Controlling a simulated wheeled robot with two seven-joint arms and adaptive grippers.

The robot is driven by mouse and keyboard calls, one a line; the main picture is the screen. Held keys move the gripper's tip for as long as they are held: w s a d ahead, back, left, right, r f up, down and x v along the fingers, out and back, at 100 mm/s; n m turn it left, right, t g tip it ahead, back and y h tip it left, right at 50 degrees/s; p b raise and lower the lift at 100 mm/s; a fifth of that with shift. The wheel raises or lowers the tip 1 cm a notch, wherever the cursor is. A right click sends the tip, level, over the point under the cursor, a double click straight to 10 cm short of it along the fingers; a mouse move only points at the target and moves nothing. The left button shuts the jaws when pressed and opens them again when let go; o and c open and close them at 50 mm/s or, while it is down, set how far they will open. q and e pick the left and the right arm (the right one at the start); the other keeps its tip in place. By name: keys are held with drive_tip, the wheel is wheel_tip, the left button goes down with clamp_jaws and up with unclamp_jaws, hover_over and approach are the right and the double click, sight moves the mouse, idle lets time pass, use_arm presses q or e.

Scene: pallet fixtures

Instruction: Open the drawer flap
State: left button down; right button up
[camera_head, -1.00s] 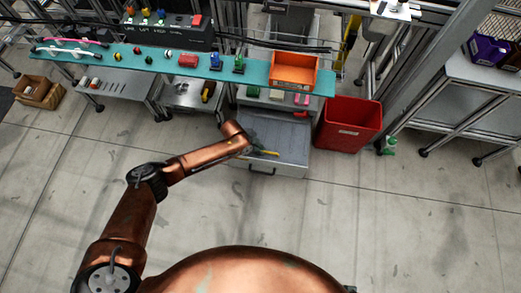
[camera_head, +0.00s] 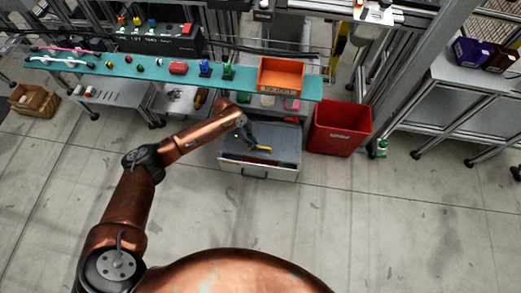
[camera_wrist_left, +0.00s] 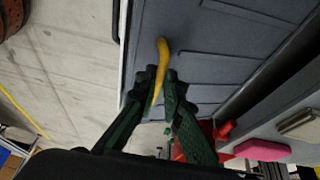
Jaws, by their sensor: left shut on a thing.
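The grey drawer flap (camera_head: 283,138) lies on top of the low drawer cabinet (camera_head: 283,172) below the teal shelf. A dark gap shows along its front edge, so the flap looks slightly raised. Its yellow handle (camera_head: 263,149) also shows in the left wrist view (camera_wrist_left: 162,55), standing up between my fingertips. My left gripper (camera_head: 247,136) is at the flap; its dark green fingers (camera_wrist_left: 160,84) are shut on the yellow handle. The flap's surface (camera_wrist_left: 215,50) fills the upper middle of the wrist view. My right gripper is not in view.
A red bin (camera_head: 340,128) stands close to the right of the cabinet. An orange box (camera_head: 281,74) and small parts sit on the teal shelf (camera_head: 130,68) above. The floor (camera_head: 330,220) in front is clear.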

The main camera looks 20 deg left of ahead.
use_arm(q)
drive_tip(key=shift+w+a+r, duration=0.2)
drive_tip(key=shift+w+r, duration=0.45)
drive_tip(key=shift+r, duration=0.2)
drive_tip(key=shift+w+r, duration=0.2)
drive_tip(key=shift+r, duration=0.05)
drive_tip(key=c, duration=2)
unclamp_jaws()
drive_tip(key=shift+c, duration=0.2)
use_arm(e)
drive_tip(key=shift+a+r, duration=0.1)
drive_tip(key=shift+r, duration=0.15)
use_arm(q)
drive_tip(key=shift+s, duration=0.1)
drive_tip(key=shift+r, duration=0.15)
drive_tip(key=v, duration=1.1)
drive_tip(key=shift+r, duration=0.3)
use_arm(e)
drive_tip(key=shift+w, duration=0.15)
use_arm(q)
drive_tip(key=shift+a+f, duration=0.1)
